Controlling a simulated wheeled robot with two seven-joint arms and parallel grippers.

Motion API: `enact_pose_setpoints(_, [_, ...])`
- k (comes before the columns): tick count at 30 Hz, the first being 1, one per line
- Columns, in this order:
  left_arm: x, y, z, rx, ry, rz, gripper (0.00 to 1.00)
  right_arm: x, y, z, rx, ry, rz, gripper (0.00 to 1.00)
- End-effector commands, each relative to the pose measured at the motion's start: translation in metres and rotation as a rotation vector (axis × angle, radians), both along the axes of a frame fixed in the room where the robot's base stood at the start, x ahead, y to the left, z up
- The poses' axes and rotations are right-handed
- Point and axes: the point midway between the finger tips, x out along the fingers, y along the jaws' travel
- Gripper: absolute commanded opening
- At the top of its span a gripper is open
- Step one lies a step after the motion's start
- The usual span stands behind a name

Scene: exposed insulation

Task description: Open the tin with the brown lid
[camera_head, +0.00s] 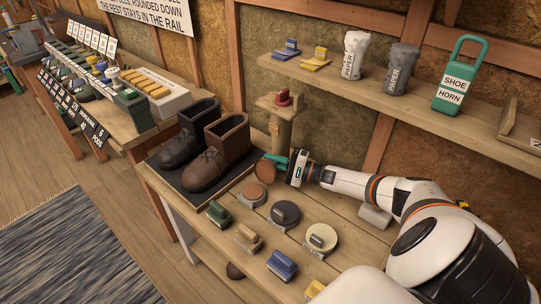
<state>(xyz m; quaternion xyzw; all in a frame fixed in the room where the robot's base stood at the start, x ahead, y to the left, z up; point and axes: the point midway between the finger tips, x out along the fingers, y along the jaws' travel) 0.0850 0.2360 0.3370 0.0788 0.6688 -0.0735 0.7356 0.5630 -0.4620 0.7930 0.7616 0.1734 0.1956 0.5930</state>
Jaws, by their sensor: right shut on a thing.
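My right gripper (275,161) reaches in from the right over the bench, its teal fingers shut on a brown disc that looks like the brown lid (265,172). The lid is tilted on edge and appears raised, just behind a low round brown tin (253,193). The tin's brown top shows, and the lid appears apart from it. A tin with a black lid (285,213) and a tin with a cream lid (321,238) stand nearer the front right. The fingertips are partly hidden behind the lid. My left gripper is not in view.
Boots (229,140) stand on a dark mat (168,178) left of the lid. A wooden stand (279,128) rises behind the gripper. Green (219,213), tan (248,237) and blue (282,264) brushes line the front edge. A shelf (400,100) runs above my arm.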

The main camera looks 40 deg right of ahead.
Motion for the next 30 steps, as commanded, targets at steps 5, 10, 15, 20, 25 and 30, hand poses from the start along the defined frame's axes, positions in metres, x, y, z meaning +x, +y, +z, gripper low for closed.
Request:
enact_pose_setpoints(5, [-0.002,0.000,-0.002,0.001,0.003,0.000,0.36,0.000,0.000,-0.001,0.018,0.003,0.000,0.00])
enact_pose_setpoints(10, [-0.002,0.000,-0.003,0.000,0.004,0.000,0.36,0.000,0.000,-0.001,0.017,0.003,0.000,0.29])
enact_pose_setpoints(15, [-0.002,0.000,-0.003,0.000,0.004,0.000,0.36,0.000,0.000,-0.001,0.015,0.003,0.000,0.35])
enact_pose_setpoints(20, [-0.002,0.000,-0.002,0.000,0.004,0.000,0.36,0.000,0.000,0.001,0.015,0.003,0.000,0.35])
enact_pose_setpoints(25, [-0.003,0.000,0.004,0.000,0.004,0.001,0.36,0.000,-0.001,0.021,0.014,0.001,0.001,0.35])
enact_pose_setpoints(30, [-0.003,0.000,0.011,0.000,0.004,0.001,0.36,0.000,-0.002,0.058,0.015,-0.004,0.002,0.38])
